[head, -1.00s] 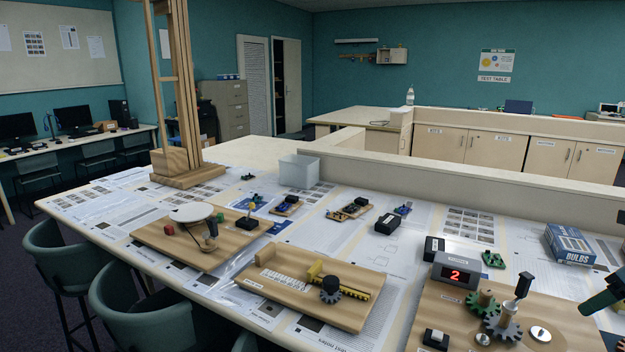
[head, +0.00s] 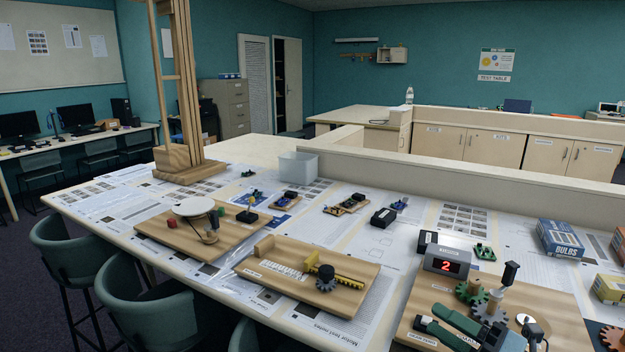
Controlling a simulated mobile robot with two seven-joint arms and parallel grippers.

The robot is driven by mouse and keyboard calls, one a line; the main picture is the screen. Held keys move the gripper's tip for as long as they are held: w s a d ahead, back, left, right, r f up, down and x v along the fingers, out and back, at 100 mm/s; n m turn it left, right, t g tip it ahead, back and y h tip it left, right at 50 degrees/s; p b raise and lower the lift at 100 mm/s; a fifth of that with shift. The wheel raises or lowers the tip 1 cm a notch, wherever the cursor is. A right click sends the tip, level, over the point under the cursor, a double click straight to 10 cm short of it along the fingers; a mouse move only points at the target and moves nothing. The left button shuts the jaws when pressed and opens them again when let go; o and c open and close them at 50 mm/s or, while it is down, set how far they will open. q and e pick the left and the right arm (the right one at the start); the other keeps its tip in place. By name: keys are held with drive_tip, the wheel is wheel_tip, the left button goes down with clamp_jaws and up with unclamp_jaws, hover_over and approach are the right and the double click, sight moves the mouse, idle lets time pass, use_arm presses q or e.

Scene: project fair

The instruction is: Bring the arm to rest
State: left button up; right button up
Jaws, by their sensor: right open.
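My right gripper (head: 430,317) shows at the bottom right, its dark green fingers pointing left. It is open, with nothing seen between the fingers. It is over the front part of a wooden gear board (head: 562,309) and hides part of it. I cannot tell whether it touches the board. Green and grey gears (head: 489,312), a dark-topped crank handle (head: 509,272) and a counter (head: 447,261) showing a red 2 are just behind it. My left gripper is not in view.
A rack-and-gear board (head: 345,271) lies left of my gripper, and a turntable board (head: 166,235) farther left. A BULBS box (head: 560,238) and a yellow box (head: 609,288) stand at the right. A low partition (head: 480,185) runs along the back. Chairs (head: 150,312) line the front edge.

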drive_tip(key=s+d+f+m+h, duration=0.2)
drive_tip(key=s+f+m+h, duration=0.3)
drive_tip(key=m, duration=0.3)
drive_tip(key=s+d+f+m+g+h, duration=0.1)
drive_tip(key=s+d+f+m+h, duration=0.2)
drive_tip(key=f+m+h, duration=0.4)
drive_tip(key=s+d+f+m+h, duration=0.2)
drive_tip(key=s+f+m+h, duration=0.2)
drive_tip(key=f+m, duration=0.4)
drive_tip(key=s+a+f+m+g+y, duration=0.1)
drive_tip(key=s+a+f+m+g, duration=0.2)
drive_tip(key=s, duration=0.5)
drive_tip(key=s+a+f+m+g, duration=0.1)
drive_tip(key=s+f+g, duration=0.1)
drive_tip(key=s+g, duration=0.45)
drive_tip(key=s+a+f+m+g+y, duration=0.1)
drive_tip(key=s+f+m+g, duration=0.15)
drive_tip(key=s, duration=0.75)
drive_tip(key=w+a+f+t+y, duration=0.2)
drive_tip(key=w+a+f+t, duration=0.1)
drive_tip(key=w+f+t, duration=0.3)
drive_tip(key=shift+w+a+f+t+p, duration=0.2)
drive_tip(key=shift+f+t+p, duration=0.25)
drive_tip(key=shift+f+t, duration=0.95)
